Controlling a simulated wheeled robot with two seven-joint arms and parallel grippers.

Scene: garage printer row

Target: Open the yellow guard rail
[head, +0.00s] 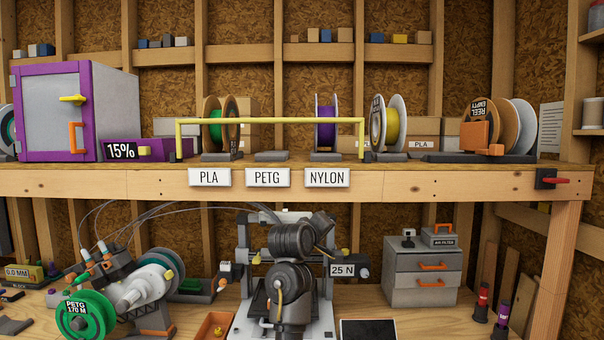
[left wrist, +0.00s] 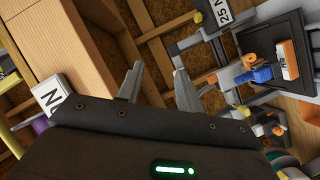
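The yellow guard rail (head: 270,120) stands on the wooden shelf in the head view. Its long bar runs level across the front of the spools, with a post at each end. My left arm rises at the centre in the head view, below the shelf edge; its fingers cannot be made out there. In the left wrist view my left gripper (left wrist: 158,70) has its two fingers apart with nothing between them. It is near the shelf's underside, with a white label (left wrist: 50,97) to the left. My right gripper is not in view.
Green (head: 219,120), purple (head: 326,120) and yellow (head: 392,122) spools stand behind or beside the rail. A purple-framed cabinet (head: 45,110) is at left. A red lever (head: 556,180) sits on the shelf's right front. A printer (left wrist: 275,60) and hanging tubes occupy the space below.

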